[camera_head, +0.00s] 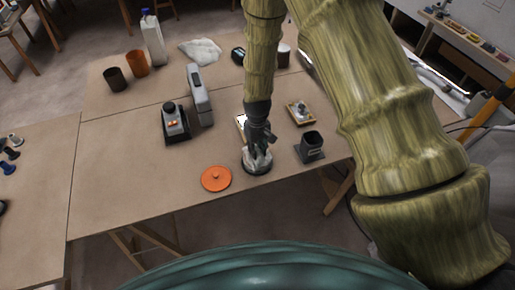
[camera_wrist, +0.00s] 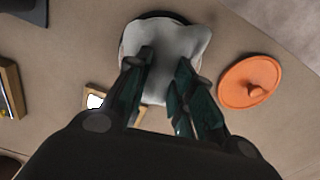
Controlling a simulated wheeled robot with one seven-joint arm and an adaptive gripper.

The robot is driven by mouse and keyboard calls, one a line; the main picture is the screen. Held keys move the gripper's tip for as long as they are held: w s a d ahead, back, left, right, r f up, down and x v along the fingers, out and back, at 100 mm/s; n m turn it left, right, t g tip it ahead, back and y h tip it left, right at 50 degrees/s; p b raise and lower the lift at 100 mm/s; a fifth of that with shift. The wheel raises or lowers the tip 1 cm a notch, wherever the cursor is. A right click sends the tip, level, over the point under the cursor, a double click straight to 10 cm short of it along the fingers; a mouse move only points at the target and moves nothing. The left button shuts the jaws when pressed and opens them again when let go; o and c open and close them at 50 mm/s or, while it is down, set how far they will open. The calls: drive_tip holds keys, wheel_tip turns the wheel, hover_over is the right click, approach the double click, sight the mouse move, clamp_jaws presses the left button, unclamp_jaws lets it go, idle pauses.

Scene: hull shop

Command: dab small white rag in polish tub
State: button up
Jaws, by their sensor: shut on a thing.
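The small white rag (camera_wrist: 178,45) is bunched between the fingertips of my gripper (camera_wrist: 167,60). My gripper is shut on the rag and points down. In the head view my gripper (camera_head: 260,148) is above the tub, near the front edge of the table. The polish tub (camera_head: 257,171) is a low dark round container. Its dark rim (camera_wrist: 163,15) shows behind the rag in the wrist view. The rag covers the tub's opening, so the polish is hidden and I cannot tell how deep the rag sits. An orange lid (camera_head: 216,179) with a knob lies left of the tub, top up.
A dark square holder (camera_head: 310,148) stands just right of the tub. A small wooden block with a knob (camera_head: 300,113) is behind it. A grey device (camera_head: 176,123), an orange cup (camera_head: 137,63) and a white bottle (camera_head: 152,38) stand further left. A white cloth heap (camera_head: 201,51) lies at the back.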

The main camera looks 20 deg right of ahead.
sight(257, 149)
drive_tip(key=shift+f, duration=0.55)
idle(1.4)
drive_tip(key=shift+r+p, duration=1.9)
drive_tip(key=shift+r, duration=1.65)
drive_tip(key=shift+f+b, duration=0.15)
drive_tip(key=shift+b, duration=0.45)
drive_tip(key=shift+a+f+b, duration=0.15)
drive_tip(key=shift+b, duration=0.4)
drive_tip(key=b, duration=0.2)
drive_tip(key=shift+a+f+m+b, duration=0.1)
drive_tip(key=shift+a+m+b, duration=0.1)
drive_tip(key=shift+m+b, duration=0.2)
drive_tip(key=b, duration=0.4)
drive_tip(key=shift+s+a+m+b, duration=0.1)
drive_tip(key=shift+a+m+b, duration=0.2)
drive_tip(key=shift+m+b, duration=0.1)
drive_tip(key=shift+s+b, duration=0.1)
drive_tip(key=shift+b, duration=0.2)
